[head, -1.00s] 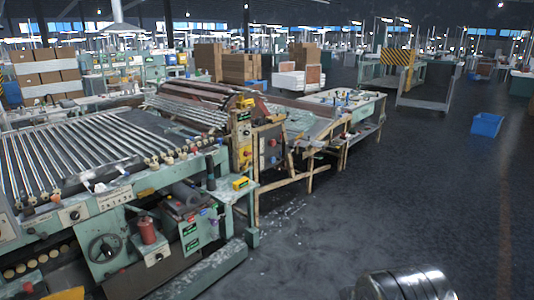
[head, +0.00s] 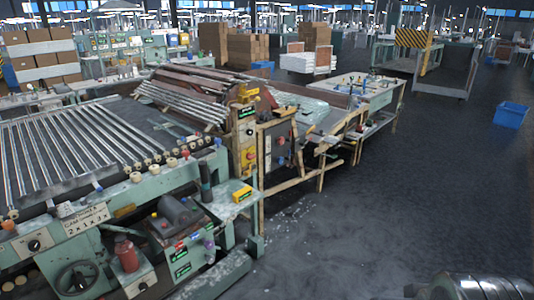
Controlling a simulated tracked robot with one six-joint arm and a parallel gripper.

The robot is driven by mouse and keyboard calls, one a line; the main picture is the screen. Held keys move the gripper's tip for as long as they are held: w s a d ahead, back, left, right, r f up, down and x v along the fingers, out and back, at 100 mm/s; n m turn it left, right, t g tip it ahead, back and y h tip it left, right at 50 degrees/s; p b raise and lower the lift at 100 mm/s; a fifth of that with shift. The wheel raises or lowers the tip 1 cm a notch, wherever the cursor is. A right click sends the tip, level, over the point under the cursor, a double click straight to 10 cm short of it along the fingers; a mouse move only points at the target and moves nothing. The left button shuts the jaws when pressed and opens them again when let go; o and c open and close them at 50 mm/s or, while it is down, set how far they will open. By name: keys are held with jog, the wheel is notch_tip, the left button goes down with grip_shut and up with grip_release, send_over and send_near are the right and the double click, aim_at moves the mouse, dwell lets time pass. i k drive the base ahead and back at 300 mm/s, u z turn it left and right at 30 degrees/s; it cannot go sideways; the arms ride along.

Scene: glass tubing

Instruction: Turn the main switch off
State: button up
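I cannot single out the main switch for certain. A yellow control box (head: 247,138) with red and dark knobs stands on the end of the machine, left of centre. Beside it a grey panel (head: 281,145) carries a red knob and a blue one. A white plate with a dark round knob (head: 34,244) is on the front of the green roller machine (head: 130,206) at lower left. Labels on these controls are too small to read. My gripper's fingers are not in view; only a shiny, rounded metal part, probably of my arm, shows at the bottom right.
A handwheel (head: 76,278) and a red cylinder (head: 126,254) are on the machine's near side. Wooden legs (head: 292,188) jut out below the panel. The dark floor (head: 400,210) is open on the right, with a blue bin (head: 510,115) further back.

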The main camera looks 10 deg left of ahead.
aim_at(249, 156)
jog(key=u, duration=0.05)
jog(key=i, duration=0.9)
jog(key=u, duration=0.6)
jog(key=i, duration=0.55)
jog(key=u, duration=0.8)
jog(key=i, duration=0.55)
jog(key=u, duration=0.4)
